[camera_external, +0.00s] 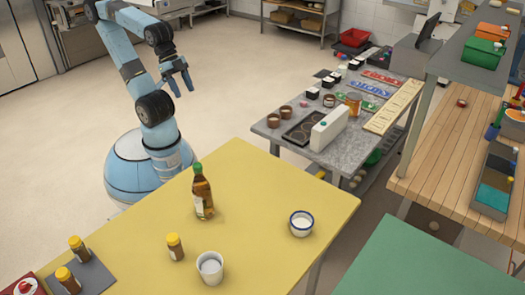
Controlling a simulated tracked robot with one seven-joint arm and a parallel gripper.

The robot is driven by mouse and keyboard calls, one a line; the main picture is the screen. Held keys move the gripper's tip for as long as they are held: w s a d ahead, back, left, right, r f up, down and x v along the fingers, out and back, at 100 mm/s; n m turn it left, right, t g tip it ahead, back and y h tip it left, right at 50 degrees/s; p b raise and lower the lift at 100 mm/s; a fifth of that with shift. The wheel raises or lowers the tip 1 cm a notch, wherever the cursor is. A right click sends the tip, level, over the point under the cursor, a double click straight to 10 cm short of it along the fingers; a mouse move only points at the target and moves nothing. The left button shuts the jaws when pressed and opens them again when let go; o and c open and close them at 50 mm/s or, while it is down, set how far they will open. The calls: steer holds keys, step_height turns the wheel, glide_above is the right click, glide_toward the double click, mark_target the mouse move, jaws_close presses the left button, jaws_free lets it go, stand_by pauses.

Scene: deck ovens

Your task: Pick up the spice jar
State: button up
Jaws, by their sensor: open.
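A spice jar (176,248), small and brown with a yellow cap, stands upright on the yellow table (262,175), between a bottle and a white cup. Two similar yellow-capped jars stand at the table's left on a dark grey mat (94,276): one farther back (78,249) and one nearer (68,280). Which of these jars the task means, I cannot tell. My gripper (182,92) is open and empty, raised beyond the far left edge of the yellow table, well away from all the jars. Its fingers point downward.
A dark bottle with a green cap (202,194) stands just behind the middle jar. A white cup (210,268) is to its front right, and a blue-rimmed bowl (301,224) farther right. A crowded grey table (285,130) stands behind. The yellow table's centre is clear.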

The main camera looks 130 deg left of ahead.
stand_by(0.4)
steer(key=o, duration=0.3)
